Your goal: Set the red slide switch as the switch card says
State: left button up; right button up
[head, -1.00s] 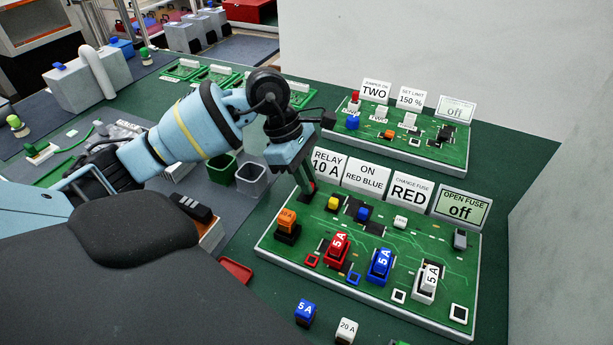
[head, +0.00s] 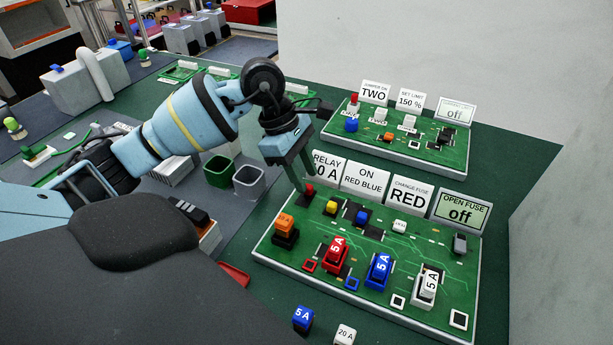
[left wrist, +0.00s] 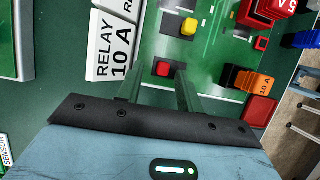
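The red slide switch (head: 309,189) is a small red cap in a dark slot at the back left of the front green board (head: 285,262). It also shows in the left wrist view (left wrist: 163,69). The yellow (head: 331,207) and blue (head: 361,217) switches stand to its right. The switch card (head: 366,181) reads "ON RED BLUE". My left gripper (head: 303,178) points down at the red switch; in the left wrist view its two fingers (left wrist: 159,88) are apart, with the red cap showing between and beyond their tips. Contact cannot be told. My right gripper is not in view.
The relay card (head: 328,172), partly hidden by my gripper, stands close behind the fingers. An orange relay (head: 286,224) stands in front of the red switch. Red, blue and white 5 A fuses line the board's front. Another green board (head: 395,142) lies behind.

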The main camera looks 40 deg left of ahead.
pick_arm(q)
jog(key=v, duration=0.6)
jog(key=shift+r, duration=0.15)
dwell(0.3)
